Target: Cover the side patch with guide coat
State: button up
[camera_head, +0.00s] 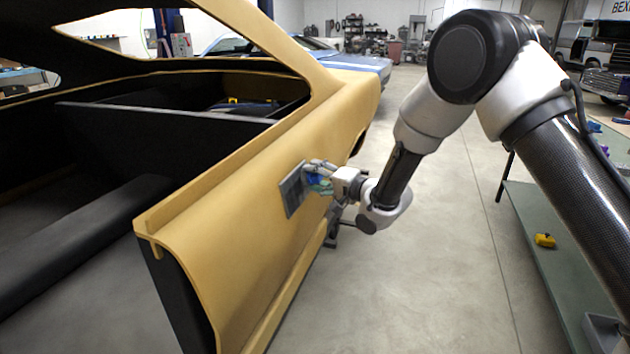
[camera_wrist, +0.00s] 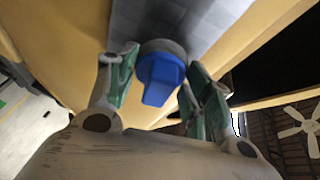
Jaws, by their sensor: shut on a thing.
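The side patch (camera_head: 290,192) is a dark grey rectangle on the side of the yellow car shell (camera_head: 240,170). In the wrist view the patch (camera_wrist: 200,18) fills the top middle. My gripper (camera_head: 318,178) is at the patch's right edge in the head view. In the wrist view my gripper (camera_wrist: 160,78) has its green-lined fingers on either side of a blue grip (camera_wrist: 162,82) on a round grey applicator pad (camera_wrist: 163,46). It is shut on this applicator. The pad faces the patch; whether it touches cannot be told. The patch looks evenly grey, with no clear coated area.
A green-topped bench (camera_head: 530,215) stands at the right with a small yellow object (camera_head: 544,240) on it. Bare concrete floor (camera_head: 430,240) lies between shell and bench. A blue striped car (camera_head: 350,60) is parked behind. The shell's open interior is at the left.

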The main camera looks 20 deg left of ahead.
jog(key=shift+w+d, duration=0.15)
jog(key=shift+w, duration=1.5)
jog(key=shift+s, duration=1.75)
jog(key=shift+s+a, duration=0.25)
jog(key=shift+s, duration=1.95)
jog(key=shift+s+a, duration=0.25)
jog(key=shift+s, duration=2)
jog(key=shift+s+a, duration=0.25)
jog(key=shift+s, duration=1.95)
jog(key=d+r, duration=0.1)
jog(key=d, duration=0.5)
jog(key=shift+s, duration=0.25)
jog(key=d, duration=0.2)
jog(key=shift+s+d+r, duration=0.15)
jog(key=shift+d+r, duration=0.15)
jog(key=shift+d, duration=0.1)
